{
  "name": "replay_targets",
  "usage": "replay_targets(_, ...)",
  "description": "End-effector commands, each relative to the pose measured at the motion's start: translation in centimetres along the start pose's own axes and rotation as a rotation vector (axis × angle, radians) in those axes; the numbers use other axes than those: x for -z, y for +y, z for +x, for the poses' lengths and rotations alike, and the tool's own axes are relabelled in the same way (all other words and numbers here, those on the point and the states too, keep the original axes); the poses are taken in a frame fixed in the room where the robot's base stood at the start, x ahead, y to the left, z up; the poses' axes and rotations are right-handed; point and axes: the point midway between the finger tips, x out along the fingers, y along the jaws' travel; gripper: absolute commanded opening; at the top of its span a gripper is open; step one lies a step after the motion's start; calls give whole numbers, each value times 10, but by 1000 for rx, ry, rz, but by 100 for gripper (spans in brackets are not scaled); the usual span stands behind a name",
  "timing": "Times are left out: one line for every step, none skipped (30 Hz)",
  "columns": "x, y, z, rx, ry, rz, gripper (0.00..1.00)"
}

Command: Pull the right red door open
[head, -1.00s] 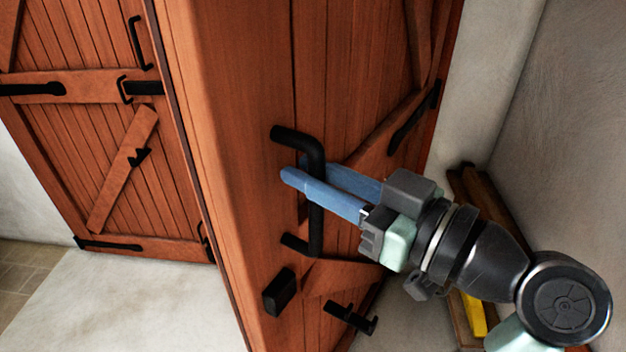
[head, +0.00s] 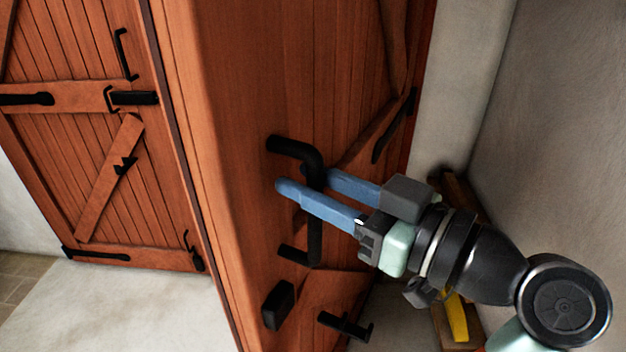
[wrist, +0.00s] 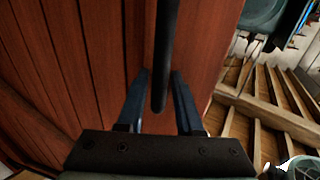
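The right red door (head: 240,120) is red-brown planked wood and stands swung out toward me, its near edge facing the camera. Its black bar handle (head: 314,238) is upright on the door face; the bar also shows in the wrist view (wrist: 165,50). My gripper (head: 302,183) has blue fingers, one on each side of the handle bar. In the wrist view the fingers (wrist: 162,76) are apart with the bar between them and small gaps on both sides. One finger is partly hidden behind the bar in the head view.
A second red door (head: 90,150) with black hinges and a diagonal brace stands at the left. A pale wall (head: 550,130) is close on the right, with wooden pieces and a yellow item (head: 456,318) at its foot. Pale floor (head: 130,305) lies clear at lower left.

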Motion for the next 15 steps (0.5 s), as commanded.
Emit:
replay_targets(0, 0, 0, 0, 0, -1, 46)
replay_targets(0, 0, 0, 0, 0, -1, 51)
replay_targets(0, 0, 0, 0, 0, -1, 52)
replay_targets(0, 0, 0, 0, 0, -1, 52)
replay_targets(0, 0, 0, 0, 0, -1, 52)
replay_targets(0, 0, 0, 0, 1, -1, 52)
replay_targets(0, 0, 0, -1, 1, -1, 52)
replay_targets(0, 0, 0, -1, 1, -1, 52)
replay_targets(0, 0, 0, -1, 1, 0, 52)
replay_targets(0, 0, 0, -1, 1, 0, 52)
replay_targets(0, 0, -1, -1, 1, 0, 52)
replay_targets(0, 0, -3, -2, 1, 0, 52)
replay_targets(0, 1, -5, -2, 1, 0, 52)
replay_targets(-1, 1, -7, -3, 1, -1, 52)
replay_targets(-1, 1, -12, -4, 2, -1, 52)
